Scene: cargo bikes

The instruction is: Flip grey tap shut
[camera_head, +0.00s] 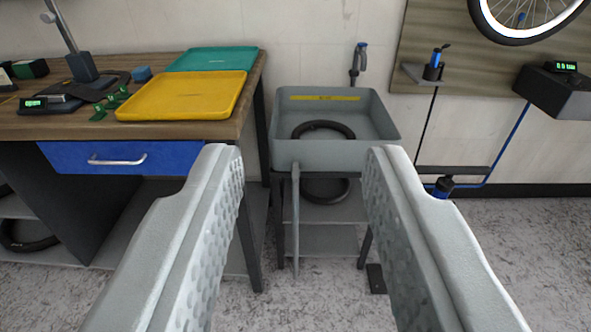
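A grey tap (358,62) with a dark upright body and a bluish top stands at the back right of a grey sink (380,128), close to the wall. It is small in view, and I cannot tell how its handle is set or whether water runs. My gripper (303,152) is open and empty. Its two pale grey fingers reach in from the bottom and spread wide, framing the front of the sink. The tap is beyond the fingertips and apart from them.
A black tyre ring (323,125) lies in the sink. A grey upright bar (295,220) hangs at its front. Left is a workbench (95,127) with yellow (185,97) and green trays (213,58). A wall panel (445,25) with blue-topped fittings is right.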

